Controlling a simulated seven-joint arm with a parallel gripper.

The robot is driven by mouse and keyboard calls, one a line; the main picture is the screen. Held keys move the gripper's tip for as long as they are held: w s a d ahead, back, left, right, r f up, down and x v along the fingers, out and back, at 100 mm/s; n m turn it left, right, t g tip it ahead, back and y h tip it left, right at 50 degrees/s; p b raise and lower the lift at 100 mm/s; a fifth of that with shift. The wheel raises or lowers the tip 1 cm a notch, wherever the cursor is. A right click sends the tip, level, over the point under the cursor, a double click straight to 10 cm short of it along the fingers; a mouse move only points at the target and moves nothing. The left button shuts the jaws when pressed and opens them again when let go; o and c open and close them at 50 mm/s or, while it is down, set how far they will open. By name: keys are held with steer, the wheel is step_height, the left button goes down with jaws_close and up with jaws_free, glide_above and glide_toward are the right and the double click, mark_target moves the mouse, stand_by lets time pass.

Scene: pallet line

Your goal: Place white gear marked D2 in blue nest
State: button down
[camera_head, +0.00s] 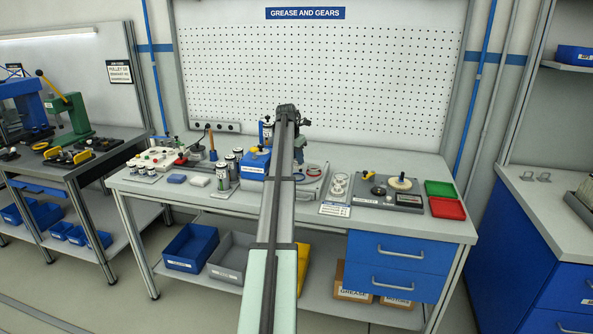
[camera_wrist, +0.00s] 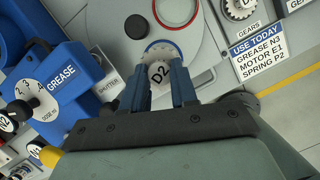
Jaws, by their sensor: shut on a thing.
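The white gear marked D2 (camera_wrist: 157,71) is between the two blue fingers of my gripper (camera_wrist: 162,82), which is shut on it, in the wrist view. The blue nest (camera_wrist: 163,46) shows as a blue ring just beyond the gear, which overlaps it in this view. I cannot tell whether the gear is above the nest or touching it. A red ring (camera_wrist: 178,12) lies farther up on the same grey plate (camera_wrist: 205,58).
A blue grease unit (camera_wrist: 50,90) with dials stands close left of my gripper. A black knob (camera_wrist: 136,27) sits near the blue ring. A "use today" card (camera_wrist: 258,52) and a gear holder (camera_wrist: 240,8) lie to the right. Green and red trays (camera_head: 447,208) are at the bench's right end.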

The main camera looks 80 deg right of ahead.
mark_target(295, 163)
steer(key=shift+f, duration=2.45)
steer(key=shift+f, duration=0.2)
steer(key=c, duration=0.9)
jaws_free()
steer(key=v, duration=1.2)
steer(key=shift+w+r, duration=0.1)
steer(key=shift+r, duration=0.1)
